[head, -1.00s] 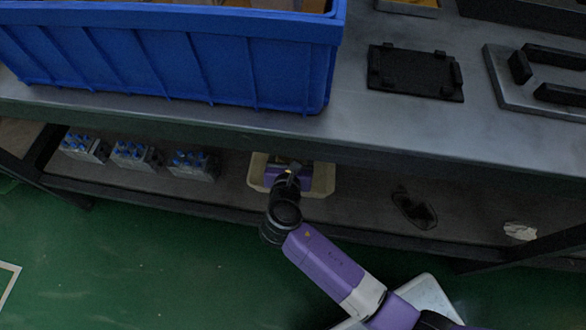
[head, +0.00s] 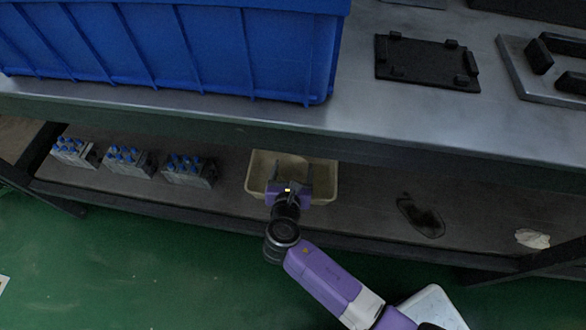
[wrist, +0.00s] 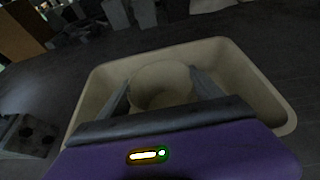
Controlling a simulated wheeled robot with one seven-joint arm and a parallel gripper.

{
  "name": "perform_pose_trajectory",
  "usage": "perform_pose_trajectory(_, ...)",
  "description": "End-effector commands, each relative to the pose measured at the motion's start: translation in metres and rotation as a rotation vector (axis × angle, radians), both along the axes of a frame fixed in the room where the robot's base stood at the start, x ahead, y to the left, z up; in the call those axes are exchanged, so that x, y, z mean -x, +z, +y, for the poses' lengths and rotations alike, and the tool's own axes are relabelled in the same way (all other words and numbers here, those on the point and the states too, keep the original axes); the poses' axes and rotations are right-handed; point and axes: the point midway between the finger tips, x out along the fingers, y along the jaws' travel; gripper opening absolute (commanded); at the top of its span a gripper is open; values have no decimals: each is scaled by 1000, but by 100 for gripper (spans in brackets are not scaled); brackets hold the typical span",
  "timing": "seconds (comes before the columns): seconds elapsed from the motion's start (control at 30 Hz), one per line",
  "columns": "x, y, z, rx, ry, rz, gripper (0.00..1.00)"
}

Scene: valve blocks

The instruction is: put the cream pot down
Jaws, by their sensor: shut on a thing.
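The cream pot (wrist: 160,84) shows in the wrist view as a round pot with an open top. My gripper (wrist: 163,92) is shut on it, one finger on each side. Behind and around the pot is a cream rectangular bin (wrist: 236,56). In the head view the bin (head: 324,166) stands on the lower shelf under the table edge, and my gripper (head: 291,176) reaches over its front side. The pot blends with the bin there and I cannot make it out. Whether the pot's base touches the bin floor is hidden.
Several grey valve blocks with blue caps (head: 188,171) stand left on the lower shelf (head: 365,200). A dark flat thing (head: 420,215) and a crumpled white piece (head: 532,239) lie to the right. A large blue crate (head: 180,50) and a black plate (head: 425,62) are on the tabletop above.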

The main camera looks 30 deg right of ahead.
Motion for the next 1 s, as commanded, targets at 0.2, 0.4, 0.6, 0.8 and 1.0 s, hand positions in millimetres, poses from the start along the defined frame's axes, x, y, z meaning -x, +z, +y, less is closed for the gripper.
perform_pose_trajectory(0.2, 0, -1, 0, 0, 0, 0, 96)
perform_pose_trajectory(0.4, 0, -1, 0, 0, 0, 0, 96)
perform_pose_trajectory(0.6, 6, 6, 4, 1, 2, 2, 96)
perform_pose_trajectory(0.8, 34, 22, 23, 0, 4, 3, 96)
perform_pose_trajectory(1.0, 66, 37, 43, 0, 4, 1, 96)
